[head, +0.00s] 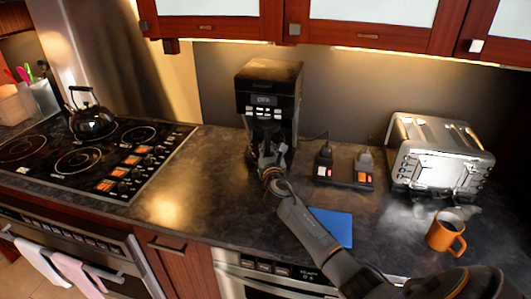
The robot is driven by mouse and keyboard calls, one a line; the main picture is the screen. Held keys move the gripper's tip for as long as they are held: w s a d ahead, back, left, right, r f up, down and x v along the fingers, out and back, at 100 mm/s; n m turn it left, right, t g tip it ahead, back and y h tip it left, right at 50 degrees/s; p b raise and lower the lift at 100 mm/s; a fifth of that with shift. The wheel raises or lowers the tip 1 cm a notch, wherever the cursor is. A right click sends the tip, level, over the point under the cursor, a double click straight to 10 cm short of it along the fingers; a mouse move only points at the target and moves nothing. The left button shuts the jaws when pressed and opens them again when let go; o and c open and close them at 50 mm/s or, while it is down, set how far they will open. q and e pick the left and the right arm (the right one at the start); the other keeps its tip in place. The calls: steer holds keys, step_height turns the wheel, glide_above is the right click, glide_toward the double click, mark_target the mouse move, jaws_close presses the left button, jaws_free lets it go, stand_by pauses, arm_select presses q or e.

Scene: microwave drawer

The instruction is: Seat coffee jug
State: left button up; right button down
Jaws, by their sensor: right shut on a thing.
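A black coffee maker (270,80) with a lit display stands against the back wall, right of the stove. My right gripper (267,152) is at the front of the coffee maker, below its control panel. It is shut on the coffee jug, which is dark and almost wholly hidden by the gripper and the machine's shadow. I cannot tell whether the jug stands fully on the machine's base. My left gripper is not in view.
A power strip (344,178) with plugs lies right of the coffee maker. A toaster (435,160) and an orange mug (446,232) stand further right. A blue sheet (335,226) lies by my right arm. A kettle (92,118) sits on the stove. The counter left of the machine is clear.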

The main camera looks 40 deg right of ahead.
steer(key=shift+w+d+r+b, duration=0.2)
steer(key=shift+w+d+b, duration=0.4)
steer(key=shift+w+d, duration=0.8)
steer(key=shift+s+r, duration=0.15)
steer(key=shift+f, duration=0.25)
stand_by(0.4)
steer(key=shift+f, duration=0.3)
steer(key=shift+d+r, duration=0.1)
steer(key=shift+f, duration=0.35)
stand_by(0.8)
steer(key=c, duration=1.3)
jaws_free()
steer(key=shift+o, duration=0.2)
steer(key=shift+s+f, duration=0.1)
steer(key=shift+f, duration=0.15)
steer(key=v, duration=1.2)
steer(key=shift+r, duration=0.2)
